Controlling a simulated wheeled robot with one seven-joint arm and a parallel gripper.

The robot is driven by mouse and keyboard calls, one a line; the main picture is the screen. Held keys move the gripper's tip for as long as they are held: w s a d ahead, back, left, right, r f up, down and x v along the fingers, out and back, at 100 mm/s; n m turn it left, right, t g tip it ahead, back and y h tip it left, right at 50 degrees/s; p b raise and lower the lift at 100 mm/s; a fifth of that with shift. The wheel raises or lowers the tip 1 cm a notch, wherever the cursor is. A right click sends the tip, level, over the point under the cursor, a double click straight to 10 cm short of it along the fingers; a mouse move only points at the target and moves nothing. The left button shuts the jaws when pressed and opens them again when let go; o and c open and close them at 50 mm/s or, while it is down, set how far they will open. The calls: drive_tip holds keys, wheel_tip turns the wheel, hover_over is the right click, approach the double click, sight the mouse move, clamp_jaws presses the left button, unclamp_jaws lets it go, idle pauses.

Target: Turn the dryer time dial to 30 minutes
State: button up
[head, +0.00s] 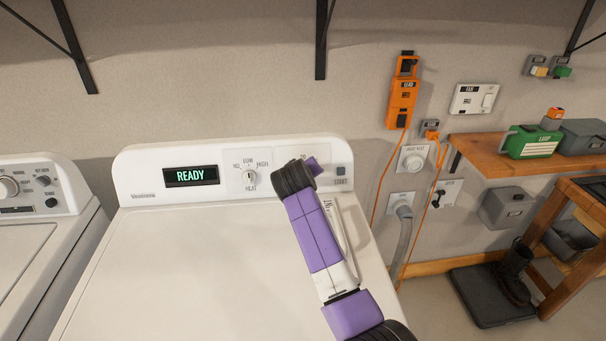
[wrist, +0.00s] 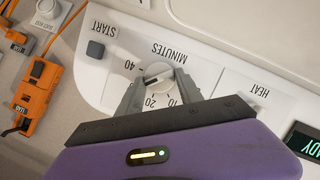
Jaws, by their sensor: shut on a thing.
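The dryer (head: 210,262) has a white control panel (head: 130,180). In the wrist view, the white time dial (wrist: 157,73) sits below the upside-down word MINUTES, with 40, 20 and 10 readable around it. The 30 mark is not visible; the left finger covers part of the scale. My gripper (wrist: 158,88) has one grey finger on each side of the dial and is shut on it. The dial's exact setting is hard to read. In the head view, my purple arm hides the dial and the fingertips. The display (head: 191,176) reads READY.
The heat dial (head: 249,180) is left of my arm and the start button (head: 341,171) is close on the right. Another white machine (head: 30,230) stands at the left. A wooden shelf (head: 490,149) is farther right.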

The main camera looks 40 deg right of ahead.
drive_tip(key=shift+f, duration=0.15)
drive_tip(key=o, duration=1.4)
drive_tip(key=v, duration=0.8)
drive_tip(key=shift+b, duration=0.35)
